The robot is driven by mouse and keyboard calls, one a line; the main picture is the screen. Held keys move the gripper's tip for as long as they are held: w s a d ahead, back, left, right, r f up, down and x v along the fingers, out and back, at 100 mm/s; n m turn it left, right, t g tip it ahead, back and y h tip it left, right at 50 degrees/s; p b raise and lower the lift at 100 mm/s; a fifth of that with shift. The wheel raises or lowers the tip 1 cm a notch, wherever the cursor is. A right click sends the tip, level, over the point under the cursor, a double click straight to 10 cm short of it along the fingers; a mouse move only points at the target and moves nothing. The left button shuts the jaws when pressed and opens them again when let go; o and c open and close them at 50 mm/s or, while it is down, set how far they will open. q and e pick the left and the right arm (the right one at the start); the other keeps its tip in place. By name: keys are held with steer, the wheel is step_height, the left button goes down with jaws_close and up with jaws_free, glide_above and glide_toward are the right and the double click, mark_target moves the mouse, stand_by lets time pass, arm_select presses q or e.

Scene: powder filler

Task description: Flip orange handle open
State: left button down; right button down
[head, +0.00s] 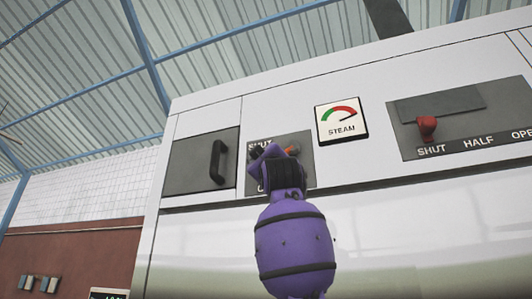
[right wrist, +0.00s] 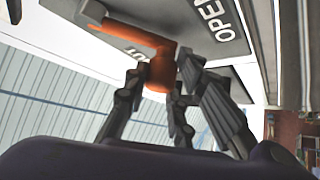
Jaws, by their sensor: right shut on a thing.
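The orange handle (right wrist: 133,35) shows in the right wrist view on a grey plate (right wrist: 215,65). In the head view a small part of the orange handle (head: 292,150) shows beside my purple right gripper (head: 274,160), which hides most of the plate. "SHUT" is readable at the plate's top, and the lower lettering is mostly covered. My left gripper is in neither view.
A black grab handle (head: 218,161) sits on a dark panel to the left. A steam gauge (head: 341,119) is to the upper right. Further right, a red lever (head: 427,128) stands at "SHUT" on another panel. A ledge runs below the panels.

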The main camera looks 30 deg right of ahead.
steer(key=s+d+f+n+g+y, duration=0.2)
steer(key=s+d+n+g+y, duration=0.3)
steer(key=n, duration=0.7)
steer(key=shift+s+d+n+g+y, duration=0.3)
steer(key=shift+s+g+y, duration=0.3)
steer(key=shift+s, duration=0.6)
steer(key=c, duration=1.6)
jaws_free()
steer(key=shift+f, duration=0.15)
steer(key=shift+f, duration=0.1)
steer(key=s, duration=0.8)
steer(key=s+a+r, duration=0.1)
steer(key=s, duration=0.3)
